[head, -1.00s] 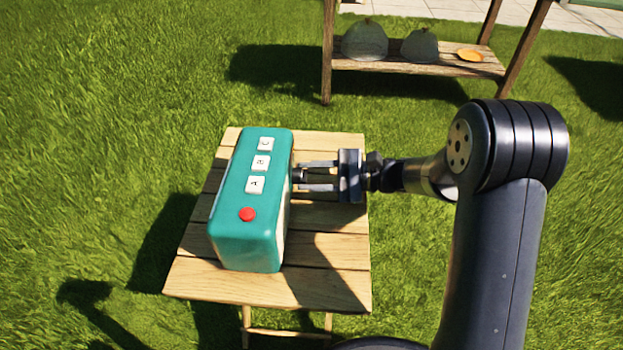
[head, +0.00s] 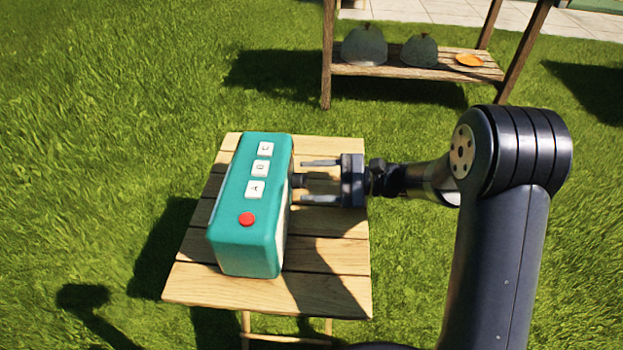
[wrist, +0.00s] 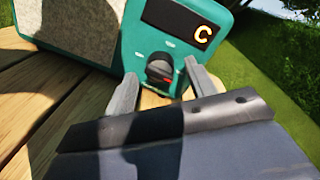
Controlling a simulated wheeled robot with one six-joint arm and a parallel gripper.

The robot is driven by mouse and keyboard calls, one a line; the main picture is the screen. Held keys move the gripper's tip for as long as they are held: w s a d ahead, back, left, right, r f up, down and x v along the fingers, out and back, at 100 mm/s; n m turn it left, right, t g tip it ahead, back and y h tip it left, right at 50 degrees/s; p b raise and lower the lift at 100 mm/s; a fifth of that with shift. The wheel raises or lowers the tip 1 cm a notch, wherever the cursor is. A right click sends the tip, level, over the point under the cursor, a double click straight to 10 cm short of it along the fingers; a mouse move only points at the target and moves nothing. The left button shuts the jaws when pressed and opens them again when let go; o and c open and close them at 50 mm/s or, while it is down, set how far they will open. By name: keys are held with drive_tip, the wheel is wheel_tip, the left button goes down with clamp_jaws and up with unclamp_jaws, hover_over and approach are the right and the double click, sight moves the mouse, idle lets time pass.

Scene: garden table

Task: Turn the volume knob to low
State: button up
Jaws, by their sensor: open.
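The teal radio (head: 240,225) stands on the wooden table, with white buttons A, B and C and a red button (head: 247,219) on top. Its front faces right, toward my gripper (head: 303,181). In the wrist view the dark volume knob (wrist: 160,69) sits on the radio's front (wrist: 136,42), below a display (wrist: 182,18) that reads C. A red mark shows on the knob's lower right. White ticks lie around it, their labels too small to read. My gripper (wrist: 160,84) is open, its fingers on either side of the knob but apart from it.
The wooden table (head: 330,285) has free room in front and to the right of the radio. A grey speaker panel (wrist: 75,25) is on the radio's front.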

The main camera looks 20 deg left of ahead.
drive_tip(key=p+v, duration=0.2)
drive_tip(key=v, duration=0.8)
drive_tip(key=shift+d+p, duration=0.15)
drive_tip(key=shift+p, duration=0.25)
